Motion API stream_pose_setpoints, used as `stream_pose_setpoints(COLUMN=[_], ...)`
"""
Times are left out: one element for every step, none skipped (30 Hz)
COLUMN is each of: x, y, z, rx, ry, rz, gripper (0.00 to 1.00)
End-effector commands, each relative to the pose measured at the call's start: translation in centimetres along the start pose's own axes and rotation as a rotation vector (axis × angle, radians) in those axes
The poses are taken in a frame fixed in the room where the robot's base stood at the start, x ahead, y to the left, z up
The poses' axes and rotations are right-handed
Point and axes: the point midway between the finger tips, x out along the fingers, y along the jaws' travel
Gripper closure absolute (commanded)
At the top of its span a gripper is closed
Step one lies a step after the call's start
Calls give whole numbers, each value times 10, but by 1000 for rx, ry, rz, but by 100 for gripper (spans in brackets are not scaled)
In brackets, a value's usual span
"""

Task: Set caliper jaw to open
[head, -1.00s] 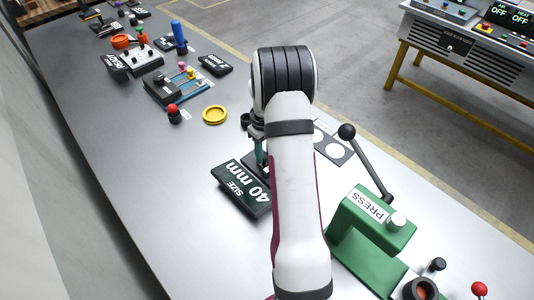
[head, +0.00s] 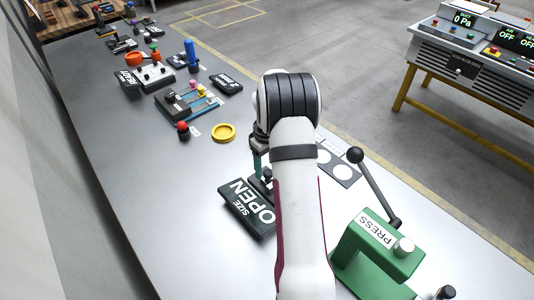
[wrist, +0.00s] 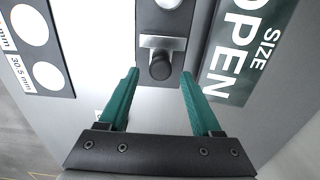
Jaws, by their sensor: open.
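The size display (head: 246,208) is a dark block reading "SIZE OPEN" in the head view, left of my arm. It also shows at the right of the wrist view (wrist: 243,50). In the wrist view the caliper is a dark plate (wrist: 147,14) with a metal bracket and a round black knob (wrist: 160,67). My gripper (wrist: 160,74) is open, its teal fingers spread on either side of the knob with visible gaps. In the head view my gripper (head: 257,165) is low behind the display, and my arm hides most of the caliper.
A green press (head: 378,250) with a long lever stands at the right front. A hole gauge card (head: 338,168) lies behind my arm. A yellow ring (head: 223,132) and a red button (head: 183,130) are farther left. The bench's left front is clear.

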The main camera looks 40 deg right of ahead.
Motion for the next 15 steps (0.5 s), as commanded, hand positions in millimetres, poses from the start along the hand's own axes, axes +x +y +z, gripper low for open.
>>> stream_pose_setpoints(x=[-10,-18,-30,-40,-51,-64,-74,-84,-96,-104,-112,-121,-127,-132,-138], y=[0,0,1,1,1,1,0,0,1,0,0,0,0,0,0], z=[-1,-1,-1,-1,-1,-1,-1,-1,-1,-1,-1,-1,-1,-1,-1], rx=[1,1,0,0,1,0,1,1,-1,0,0,-1,0,0,-1], ry=[3,4,4,5,6,5,6,5,5,5,5,4,4,3,3], rz=[2,2,3,4,4,4,4,3,4,3,3,3,2,2,3], gripper=[34,34,34,34,34,34,34,34,34,34,34,34,34,34,34])
